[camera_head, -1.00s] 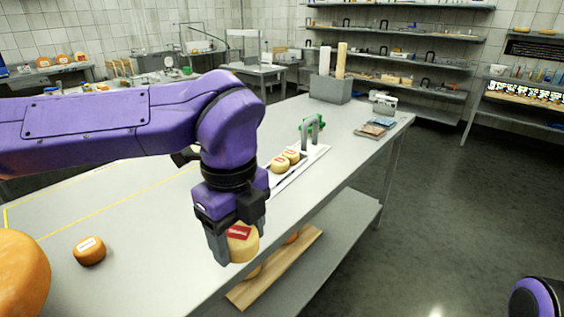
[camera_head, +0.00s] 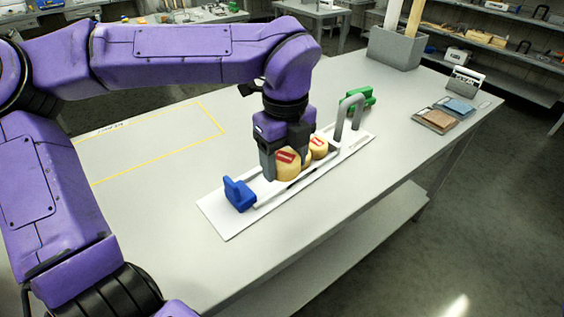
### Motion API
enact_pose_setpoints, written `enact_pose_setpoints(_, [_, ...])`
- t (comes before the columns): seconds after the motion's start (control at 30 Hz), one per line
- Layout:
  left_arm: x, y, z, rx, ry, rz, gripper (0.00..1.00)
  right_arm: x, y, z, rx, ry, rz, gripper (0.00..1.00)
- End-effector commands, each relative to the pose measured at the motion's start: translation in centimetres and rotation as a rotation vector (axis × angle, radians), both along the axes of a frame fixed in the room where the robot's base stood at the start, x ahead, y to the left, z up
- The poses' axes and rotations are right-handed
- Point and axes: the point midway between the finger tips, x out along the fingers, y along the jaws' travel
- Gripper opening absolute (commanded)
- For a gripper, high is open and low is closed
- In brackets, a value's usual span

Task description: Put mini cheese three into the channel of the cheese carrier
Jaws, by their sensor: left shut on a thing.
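My left gripper (camera_head: 285,170) is shut on a small yellow cheese with a red label (camera_head: 288,164), mini cheese three. It holds this cheese upright at the cheese carrier (camera_head: 262,190); I cannot tell whether the cheese touches the channel floor. The carrier has pale side rails, a blue end piece (camera_head: 240,194) at the near left and a grey arch handle at the far end. Another red-labelled mini cheese (camera_head: 319,147) sits in the channel just beyond the held one. A further cheese between them is mostly hidden. My right gripper is not in view.
The carrier lies on a white board (camera_head: 226,224) on the grey table (camera_head: 170,230). A green clamp-like piece (camera_head: 364,97) stands by the arch. Brown and blue pads (camera_head: 436,121) and a grey box (camera_head: 396,47) are farther right. A yellow-outlined area (camera_head: 150,150) at left is bare.

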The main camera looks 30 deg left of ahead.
Motion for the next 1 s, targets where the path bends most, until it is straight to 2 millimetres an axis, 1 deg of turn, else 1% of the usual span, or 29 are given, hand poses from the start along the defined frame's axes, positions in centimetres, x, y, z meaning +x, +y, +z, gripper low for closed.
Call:
enact_pose_setpoints(0.03, [0.7, 0.9, -0.1, -0.002, 0.002, 0.003, 0.3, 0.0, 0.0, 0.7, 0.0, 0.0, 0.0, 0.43])
enact_pose_setpoints(0.1, [1.9, 2.2, -0.9, -0.002, 0.003, 0.005, 0.3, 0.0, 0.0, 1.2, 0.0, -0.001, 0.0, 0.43])
enact_pose_setpoints(0.2, [3.0, 3.5, -3.1, 0.0, 0.004, 0.001, 0.3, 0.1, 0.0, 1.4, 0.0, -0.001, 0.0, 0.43])
enact_pose_setpoints(0.33, [4.2, 4.7, -5.2, -0.001, 0.003, -0.001, 0.3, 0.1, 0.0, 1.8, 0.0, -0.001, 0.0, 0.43])
enact_pose_setpoints(0.47, [4.9, 5.3, -6.3, -0.001, 0.0, -0.002, 0.3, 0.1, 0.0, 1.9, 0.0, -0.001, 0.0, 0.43])
enact_pose_setpoints(0.53, [5.3, 5.8, -7.1, 0.0, 0.003, -0.002, 0.3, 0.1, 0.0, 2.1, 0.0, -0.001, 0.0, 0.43])
enact_pose_setpoints(0.6, [5.3, 5.9, -8.6, 0.0, 0.004, -0.004, 0.3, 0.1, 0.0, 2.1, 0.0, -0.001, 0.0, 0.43])
enact_pose_setpoints(0.7, [5.4, 5.9, -10.0, 0.0, 0.001, -0.004, 0.3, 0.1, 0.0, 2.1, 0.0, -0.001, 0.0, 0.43])
enact_pose_setpoints(0.77, [5.4, 5.8, -10.3, 0.001, 0.0, -0.004, 0.3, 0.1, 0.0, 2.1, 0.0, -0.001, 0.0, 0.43])
enact_pose_setpoints(1.0, [5.4, 5.8, -10.4, 0.0, -0.001, -0.004, 0.3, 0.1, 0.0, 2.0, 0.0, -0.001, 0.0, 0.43])
